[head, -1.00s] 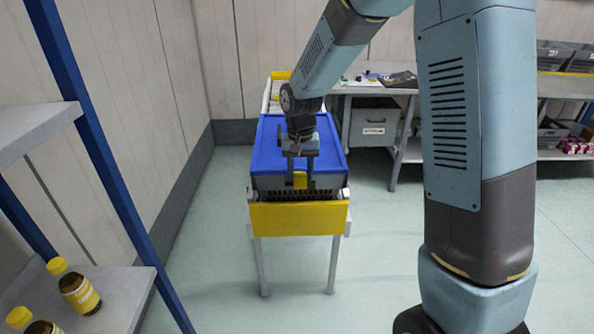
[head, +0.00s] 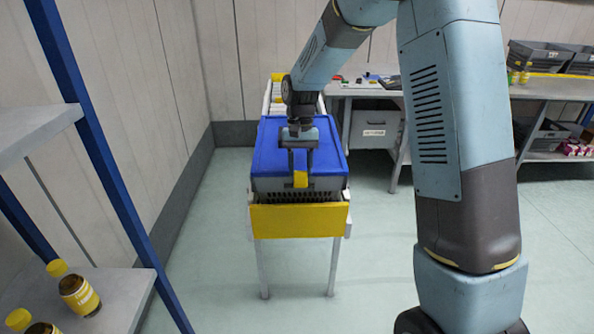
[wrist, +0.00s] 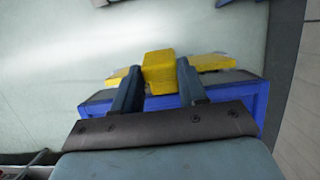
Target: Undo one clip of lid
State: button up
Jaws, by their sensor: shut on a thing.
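A grey crate (head: 326,185) with a blue lid (head: 267,160) stands on the yellow-ended stand. A yellow clip (head: 300,180) is at the middle of the lid's front edge. My gripper (head: 300,172) points down over this edge and is shut on the clip. In the wrist view the yellow clip (wrist: 158,72) sits between my two dark fingers (wrist: 158,78), and part of the blue lid (wrist: 245,97) shows beside them. I cannot tell whether the clip is latched or loose.
The stand's yellow front plate (head: 298,219) is just below the crate. A shelf with yellow-capped bottles (head: 75,289) is at the lower left. A workbench (head: 362,91) stands behind to the right. The floor around the stand is clear.

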jog(key=shift+w+r+g, duration=0.25)
jog(key=shift+w+g, duration=0.45)
jog(key=shift+g, duration=0.7)
jog(key=o, duration=1.1)
jog(key=v, duration=1.3)
jog(key=shift+w+r, duration=0.25)
jog(key=shift+w, duration=0.1)
jog(key=shift+r, duration=0.1)
